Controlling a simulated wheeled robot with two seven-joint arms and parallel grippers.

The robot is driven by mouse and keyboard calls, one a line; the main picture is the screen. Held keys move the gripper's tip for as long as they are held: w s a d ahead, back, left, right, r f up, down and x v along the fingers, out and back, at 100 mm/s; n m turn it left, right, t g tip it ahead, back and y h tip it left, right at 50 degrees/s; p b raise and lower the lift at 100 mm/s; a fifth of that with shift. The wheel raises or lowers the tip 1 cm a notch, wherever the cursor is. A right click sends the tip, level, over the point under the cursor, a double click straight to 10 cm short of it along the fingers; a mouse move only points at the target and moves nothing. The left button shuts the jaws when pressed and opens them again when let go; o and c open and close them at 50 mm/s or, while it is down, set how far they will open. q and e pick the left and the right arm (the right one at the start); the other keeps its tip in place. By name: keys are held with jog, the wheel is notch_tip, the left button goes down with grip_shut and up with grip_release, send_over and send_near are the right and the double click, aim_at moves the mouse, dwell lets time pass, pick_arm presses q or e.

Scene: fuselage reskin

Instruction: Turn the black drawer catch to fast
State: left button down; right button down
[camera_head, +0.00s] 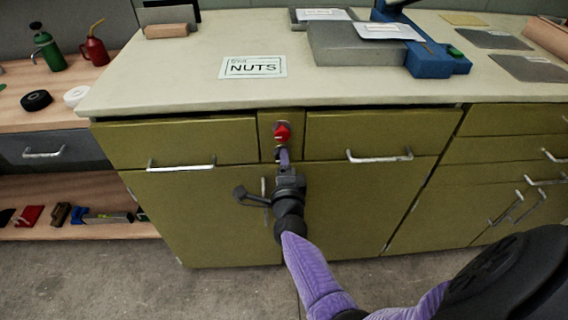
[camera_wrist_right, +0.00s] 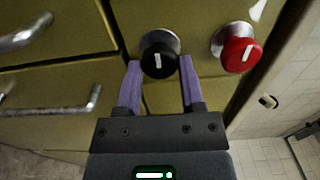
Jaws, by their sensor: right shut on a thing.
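The black drawer catch (camera_wrist_right: 158,52) is a round black knob with a white mark on a silver base. In the right wrist view it sits between the two purple fingers of my right gripper (camera_wrist_right: 160,66), which is shut on it. The white mark runs nearly upright in that view. In the head view my right gripper (camera_head: 284,156) reaches the narrow panel between two drawers, and it mostly hides the black catch there. My left gripper is not in view.
A red knob (camera_head: 281,131) is just above the black catch; it also shows in the wrist view (camera_wrist_right: 238,53). Green drawers with silver handles (camera_head: 181,166) flank the panel. The cream worktop (camera_head: 190,70) overhangs above, with a NUTS label (camera_head: 253,67) on it.

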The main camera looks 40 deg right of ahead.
jog(key=shift+f, duration=0.1)
dwell(0.4)
jog(key=c, duration=0.6)
grip_release()
jog(key=o, duration=0.4)
jog(key=shift+c, duration=0.2)
